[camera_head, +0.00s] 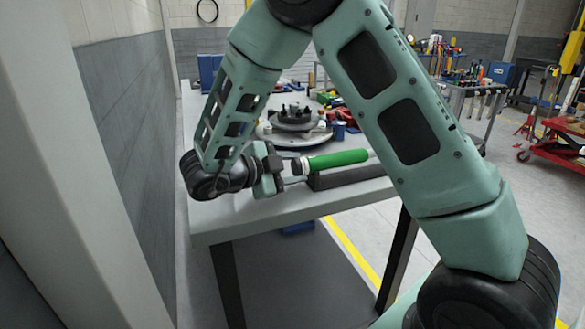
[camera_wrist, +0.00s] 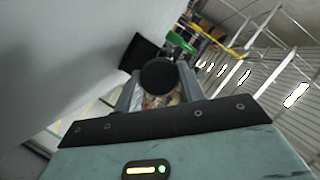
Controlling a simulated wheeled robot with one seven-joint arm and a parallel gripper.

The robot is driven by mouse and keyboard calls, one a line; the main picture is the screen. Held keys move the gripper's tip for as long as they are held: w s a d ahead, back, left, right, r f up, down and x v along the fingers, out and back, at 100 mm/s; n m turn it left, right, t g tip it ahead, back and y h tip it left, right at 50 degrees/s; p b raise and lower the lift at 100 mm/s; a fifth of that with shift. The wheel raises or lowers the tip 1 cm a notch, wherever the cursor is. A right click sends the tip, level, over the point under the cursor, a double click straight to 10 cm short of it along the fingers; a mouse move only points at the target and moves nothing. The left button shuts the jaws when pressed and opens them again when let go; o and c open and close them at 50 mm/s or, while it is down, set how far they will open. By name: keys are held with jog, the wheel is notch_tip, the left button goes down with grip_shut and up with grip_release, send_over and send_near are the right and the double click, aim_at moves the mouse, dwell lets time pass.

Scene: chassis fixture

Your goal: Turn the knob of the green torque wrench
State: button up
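The green torque wrench (camera_head: 338,159) lies on a dark holder (camera_head: 345,176) at the near edge of the workbench, its handle end toward my gripper. Its green handle also shows small in the wrist view (camera_wrist: 181,46). In the wrist view the dark round knob end (camera_wrist: 159,76) faces the camera, between the two fingers of my gripper (camera_wrist: 160,90). The fingers stand apart, one on each side of the knob. Whether they touch it is hard to tell. In the head view my gripper (camera_head: 277,168) is at the left end of the handle; my arm covers part of the scene.
The grey workbench (camera_head: 228,215) carries a round dark fixture (camera_head: 292,120) and scattered tools behind the wrench. A wall (camera_head: 130,140) stands close at left. A second tool bench (camera_head: 465,85) and a red cart (camera_head: 560,140) stand at the back right.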

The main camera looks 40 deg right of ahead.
jog(key=shift+f+m+b, duration=0.25)
jog(key=shift+m+b, duration=0.05)
jog(key=shift+b, duration=0.4)
jog(key=b, duration=0.1)
jog(key=m+t+b, duration=0.1)
jog(key=shift+a+f+m+h+b, duration=0.1)
jog(key=shift+f+m+h+b, duration=0.1)
jog(key=shift+m+h+b, duration=0.15)
jog(key=shift+r+m+h+b, duration=0.1)
jog(key=shift+m+h+b, duration=0.35)
jog(key=shift+b, duration=0.45)
jog(key=shift+s+r+m, duration=0.1)
jog(key=shift+r+m, duration=0.1)
jog(key=shift+m, duration=0.1)
jog(key=o, duration=1)
jog(key=shift+c, duration=0.2)
jog(key=a, duration=0.5)
jog(key=s+a+r, duration=0.1)
jog(key=a, duration=0.5)
jog(key=a+r, duration=0.1)
jog(key=a, duration=0.5)
jog(key=shift+s+a+r, duration=0.1)
jog(key=shift+s, duration=0.2)
